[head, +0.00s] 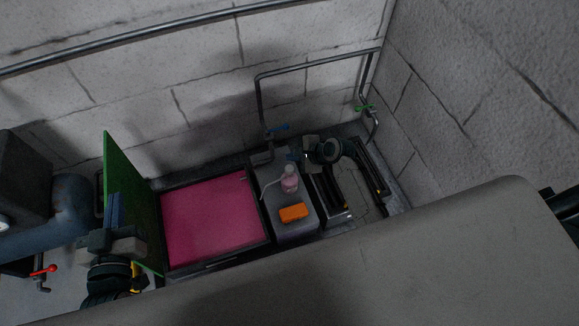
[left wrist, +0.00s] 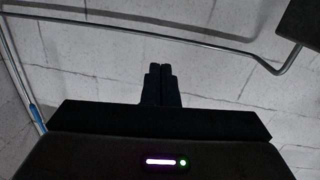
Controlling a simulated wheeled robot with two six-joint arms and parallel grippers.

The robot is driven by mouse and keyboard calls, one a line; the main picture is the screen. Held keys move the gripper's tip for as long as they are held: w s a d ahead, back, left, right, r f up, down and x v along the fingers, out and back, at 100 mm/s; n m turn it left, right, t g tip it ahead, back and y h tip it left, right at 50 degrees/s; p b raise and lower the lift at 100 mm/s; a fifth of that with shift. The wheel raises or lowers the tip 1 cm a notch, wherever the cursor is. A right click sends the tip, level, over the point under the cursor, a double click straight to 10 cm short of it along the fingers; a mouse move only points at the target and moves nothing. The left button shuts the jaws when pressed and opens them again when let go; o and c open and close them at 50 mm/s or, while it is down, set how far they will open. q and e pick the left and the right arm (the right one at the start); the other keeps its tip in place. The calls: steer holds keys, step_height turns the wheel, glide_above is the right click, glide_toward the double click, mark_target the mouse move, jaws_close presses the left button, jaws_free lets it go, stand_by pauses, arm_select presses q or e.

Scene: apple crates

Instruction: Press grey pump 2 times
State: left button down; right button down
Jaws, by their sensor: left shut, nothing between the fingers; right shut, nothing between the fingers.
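The pump bottle (head: 289,181) stands upright on the grey block between the pink panel and the metal basin. Its body is pinkish and see-through, with a pale grey head and a thin spout pointing left. My right gripper (head: 293,157) is shut and empty; in the head view its fingertips are just behind and above the pump head, with a gap that is hard to judge. My left gripper (head: 115,210) is shut and empty in front of the green panel, far left of the pump. Its closed fingers show in the left wrist view (left wrist: 160,85) against the wall.
An orange block (head: 293,213) lies in front of the pump on the grey block (head: 295,232). The pink panel (head: 210,222) and upright green panel (head: 130,190) are left. A metal basin (head: 345,206) is right.

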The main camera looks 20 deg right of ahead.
arm_select(q)
steer(key=shift+s+d+f+g+p, duration=0.1)
steer(key=shift+s+f+g, duration=0.35)
steer(key=shift+f, duration=0.35)
steer(key=shift+s+d+f+g+p, duration=0.15)
steer(key=shift+s+f+g, duration=0.15)
steer(key=shift+f+g, duration=0.4)
steer(key=shift+s+f+g+p, duration=0.1)
steer(key=shift+s+f+g, duration=0.3)
steer(key=shift+f, duration=0.5)
arm_select(e)
steer(key=shift+r, duration=0.35)
steer(key=shift+d, duration=0.1)
stand_by(0.6)
